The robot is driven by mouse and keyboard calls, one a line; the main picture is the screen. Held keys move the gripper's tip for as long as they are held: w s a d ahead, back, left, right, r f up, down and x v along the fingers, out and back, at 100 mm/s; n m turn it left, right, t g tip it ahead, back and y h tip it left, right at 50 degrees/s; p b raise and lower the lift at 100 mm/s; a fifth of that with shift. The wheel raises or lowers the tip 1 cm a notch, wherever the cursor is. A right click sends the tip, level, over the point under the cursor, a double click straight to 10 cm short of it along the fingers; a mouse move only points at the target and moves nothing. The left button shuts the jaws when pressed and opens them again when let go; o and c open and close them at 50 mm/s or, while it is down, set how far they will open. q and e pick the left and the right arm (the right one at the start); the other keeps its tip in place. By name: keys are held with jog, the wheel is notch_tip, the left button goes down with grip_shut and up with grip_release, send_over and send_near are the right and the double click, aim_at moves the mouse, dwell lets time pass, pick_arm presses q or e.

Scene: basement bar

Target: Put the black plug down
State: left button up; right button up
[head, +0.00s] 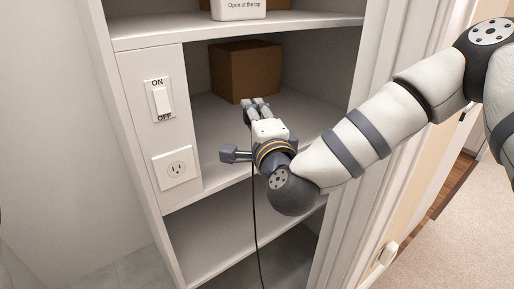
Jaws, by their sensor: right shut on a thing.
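My right gripper (257,104) reaches in from the right, over the middle shelf (214,142) of a white cabinet. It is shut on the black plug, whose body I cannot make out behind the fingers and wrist. A thin black cord (254,215) hangs down from the gripper, past the front edge of the middle shelf and the lower shelf. I cannot tell if the plug touches the shelf. My left gripper is not in view.
A brown box (246,70) stands behind the gripper on the middle shelf. A wall outlet (177,168) and an ON/OFF switch (161,101) sit on the cabinet's left panel. A white container (238,9) is on the upper shelf. The lower shelf (215,235) looks bare.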

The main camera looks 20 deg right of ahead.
jog(key=w+d+f+b, duration=0.1)
jog(key=w+f, duration=0.2)
jog(key=w, duration=0.1)
jog(key=w+d+f+b, duration=0.1)
jog(key=w+f, duration=0.2)
jog(key=w, duration=0.2)
jog(key=w+d+f+b, duration=0.1)
jog(key=w+f, duration=0.3)
jog(key=shift+w+d+f, duration=0.1)
jog(key=shift+w+d, duration=0.1)
jog(key=shift+d, duration=0.1)
notch_tip(320, 180, down, 3)
jog(key=shift+w+d+f+b, duration=0.1)
jog(key=shift+w+f+b, duration=0.05)
jog(key=shift+b, duration=0.15)
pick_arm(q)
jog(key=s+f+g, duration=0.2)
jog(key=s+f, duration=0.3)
pick_arm(e)
jog(key=shift+f, duration=0.5)
jog(key=o, duration=1.2)
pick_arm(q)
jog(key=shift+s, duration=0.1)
pick_arm(e)
jog(key=shift+o, duration=0.3)
